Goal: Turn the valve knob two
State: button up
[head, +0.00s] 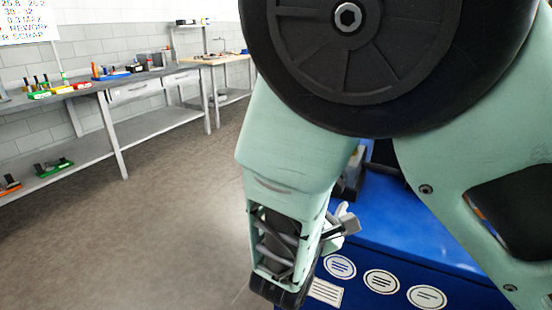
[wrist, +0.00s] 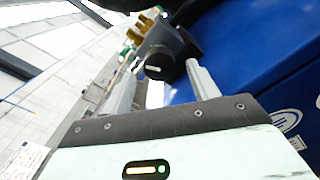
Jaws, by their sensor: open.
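In the wrist view my gripper (wrist: 163,68) is open, with one grey finger on each side of a black knob-like part (wrist: 170,52). This part has a small pale mark on its face, too small to read, so I cannot tell if it is knob two. It lies just beyond or between the fingertips; contact is not clear. Brass fittings (wrist: 146,24) show behind it. In the head view the grey fingers of my gripper (head: 347,222) stick out past my arm, which hides most of the knob area.
A blue machine body (head: 410,225) with several round white labels (head: 381,281) fills the lower right. A grey workbench (head: 130,85) with small tools runs along the wall at the left. The floor (head: 165,210) between is clear.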

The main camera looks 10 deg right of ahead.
jog(key=x, duration=0.6)
jog(key=shift+c, duration=0.2)
jog(key=shift+s, duration=0.1)
jog(key=c, duration=0.9)
